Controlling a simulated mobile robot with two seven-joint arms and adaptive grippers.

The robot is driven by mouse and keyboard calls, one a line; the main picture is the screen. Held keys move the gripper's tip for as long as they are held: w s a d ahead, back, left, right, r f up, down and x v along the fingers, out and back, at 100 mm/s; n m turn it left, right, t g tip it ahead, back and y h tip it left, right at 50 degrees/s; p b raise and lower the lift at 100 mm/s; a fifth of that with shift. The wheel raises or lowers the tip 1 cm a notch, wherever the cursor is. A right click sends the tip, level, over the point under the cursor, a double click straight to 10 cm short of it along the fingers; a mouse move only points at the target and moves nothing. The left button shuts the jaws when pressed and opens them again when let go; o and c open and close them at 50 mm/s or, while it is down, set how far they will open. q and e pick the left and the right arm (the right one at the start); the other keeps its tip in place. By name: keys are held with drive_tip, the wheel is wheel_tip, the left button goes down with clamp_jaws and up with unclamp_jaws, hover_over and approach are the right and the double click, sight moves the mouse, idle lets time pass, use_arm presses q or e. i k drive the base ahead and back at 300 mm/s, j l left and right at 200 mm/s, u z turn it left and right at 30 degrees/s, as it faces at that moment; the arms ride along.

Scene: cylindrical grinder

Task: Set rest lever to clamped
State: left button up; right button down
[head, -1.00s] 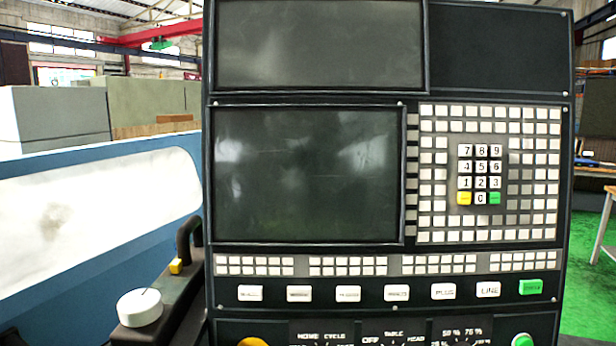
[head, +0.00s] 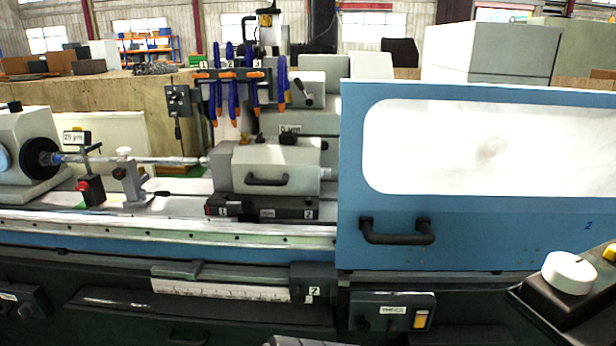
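A grey rest (head: 131,182) stands on the machine bed under the long workpiece bar (head: 150,161), with a pale knob on top. A thin dark lever (head: 152,194) with a black end lies low at its right side, nearly level; I cannot tell for sure that this is the rest lever or which setting it is at. A black block with a red knob (head: 83,186) sits just left of the rest. Neither of my grippers shows in the head view.
A grey tailstock-like housing (head: 270,166) with a black handle stands right of the rest. A blue sliding door (head: 460,240) with a black handle (head: 396,237) covers the right side. A panel arm with a white dial (head: 569,272) juts in at lower right. The front rail (head: 120,228) is clear.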

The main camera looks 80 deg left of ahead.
sight(155, 194)
drive_tip(key=u, duration=3.65)
drive_tip(key=i+j+u, duration=0.2)
drive_tip(key=i+u, duration=0.15)
drive_tip(key=i, duration=0.35)
drive_tip(key=i+u, duration=0.4)
drive_tip(key=i, duration=0.3)
